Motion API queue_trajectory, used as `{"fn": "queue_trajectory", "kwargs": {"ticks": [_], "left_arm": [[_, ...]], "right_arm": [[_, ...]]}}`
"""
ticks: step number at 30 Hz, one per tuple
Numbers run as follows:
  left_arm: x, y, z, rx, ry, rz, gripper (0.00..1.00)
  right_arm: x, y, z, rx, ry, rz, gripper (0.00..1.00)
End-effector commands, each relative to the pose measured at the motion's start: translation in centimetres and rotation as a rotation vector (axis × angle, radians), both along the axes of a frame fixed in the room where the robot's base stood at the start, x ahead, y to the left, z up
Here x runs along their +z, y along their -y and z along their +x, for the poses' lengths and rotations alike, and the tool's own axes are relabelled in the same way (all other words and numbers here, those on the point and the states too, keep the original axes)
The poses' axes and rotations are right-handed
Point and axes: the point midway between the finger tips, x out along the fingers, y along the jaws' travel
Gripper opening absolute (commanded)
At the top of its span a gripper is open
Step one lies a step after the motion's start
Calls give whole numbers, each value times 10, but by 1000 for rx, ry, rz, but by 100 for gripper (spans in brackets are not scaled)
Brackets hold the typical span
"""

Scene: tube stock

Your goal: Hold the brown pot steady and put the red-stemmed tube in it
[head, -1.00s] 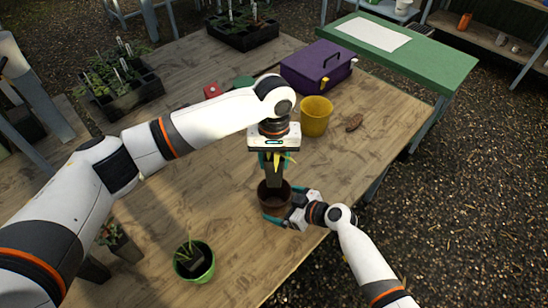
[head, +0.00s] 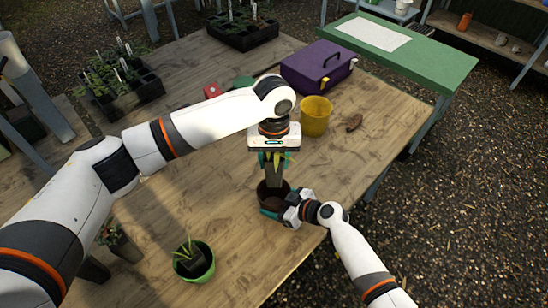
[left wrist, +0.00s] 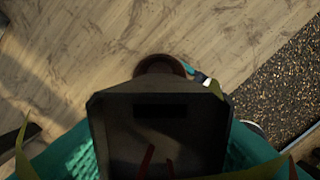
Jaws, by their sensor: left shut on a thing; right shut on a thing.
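The brown pot (head: 263,192) stands on the table near its front edge. My right gripper (head: 276,206) is shut on the pot's near side. My left gripper (head: 273,160) is above the pot, shut on a dark square tube (head: 274,174) held upright, its lower end at or just over the pot's mouth. I cannot tell how far in it is. In the left wrist view the tube (left wrist: 158,110) is between the teal fingers, with red stems (left wrist: 152,158) and green leaves. It hides most of the pot (left wrist: 160,64).
A green pot (head: 199,273) holding a dark tube with a plant stands at the front. Another planted tube (head: 122,243) is to its left. A yellow pot (head: 315,117), a brown object (head: 354,122) and a purple toolbox (head: 317,68) are behind. The table's right side is clear.

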Motion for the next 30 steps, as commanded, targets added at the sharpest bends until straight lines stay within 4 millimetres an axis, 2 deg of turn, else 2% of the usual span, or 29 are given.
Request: {"fn": "queue_trajectory", "kwargs": {"ticks": [11, 30], "left_arm": [[-2, 0, 0, 0, 0, 0, 18], [-42, 0, 0, 1, -2, -1, 18]], "right_arm": [[0, 0, 0, 0, 0, 0, 64], [0, 0, 0, 0, 0, 0, 64]]}}
